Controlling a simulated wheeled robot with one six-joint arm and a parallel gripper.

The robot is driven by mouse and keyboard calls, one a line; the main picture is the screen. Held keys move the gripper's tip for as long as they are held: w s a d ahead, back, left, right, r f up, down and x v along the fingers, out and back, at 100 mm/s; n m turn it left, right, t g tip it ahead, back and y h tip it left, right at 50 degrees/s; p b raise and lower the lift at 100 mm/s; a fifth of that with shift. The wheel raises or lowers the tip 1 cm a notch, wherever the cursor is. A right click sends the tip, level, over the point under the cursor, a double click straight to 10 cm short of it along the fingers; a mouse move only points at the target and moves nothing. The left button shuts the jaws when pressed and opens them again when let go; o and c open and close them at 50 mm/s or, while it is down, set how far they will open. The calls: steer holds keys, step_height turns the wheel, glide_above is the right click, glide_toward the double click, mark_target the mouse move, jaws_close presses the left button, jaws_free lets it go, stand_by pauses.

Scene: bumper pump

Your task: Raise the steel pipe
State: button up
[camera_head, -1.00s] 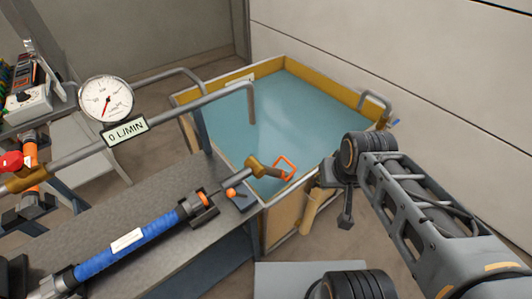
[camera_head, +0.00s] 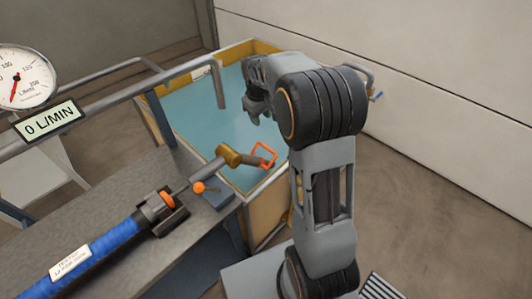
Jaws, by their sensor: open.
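A grey steel pipe (camera_head: 150,84) runs from the flow gauge (camera_head: 22,78) over the bench and bends down at its end above the blue-floored tank (camera_head: 232,125). A second, thinner grey pipe (camera_head: 115,71) lies behind it. A short steel piece with a brass fitting (camera_head: 228,154) and an orange square handle (camera_head: 264,154) sits at the bench's end, by the tank's near edge. My gripper (camera_head: 256,112) is above the tank, right of the pipe's bent end and apart from it. It is open and looks empty; its fingers are small and partly dark.
A blue cylinder (camera_head: 85,258) with a label lies along the grey bench (camera_head: 120,200). The gauge plate reads 0 L/MIN. The tank has a yellow inner rim. A pale wall stands behind, and bare floor (camera_head: 430,200) is free at the right.

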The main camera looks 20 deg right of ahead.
steer(key=b, duration=0.2)
glide_toward(266, 146)
steer(key=shift+n+g, duration=0.3)
steer(key=f, duration=0.6)
steer(key=f+b, duration=0.1)
steer(key=f, duration=0.1)
steer(key=shift+w+d+f, duration=0.35)
steer(key=shift+w+f, duration=0.05)
jaws_close()
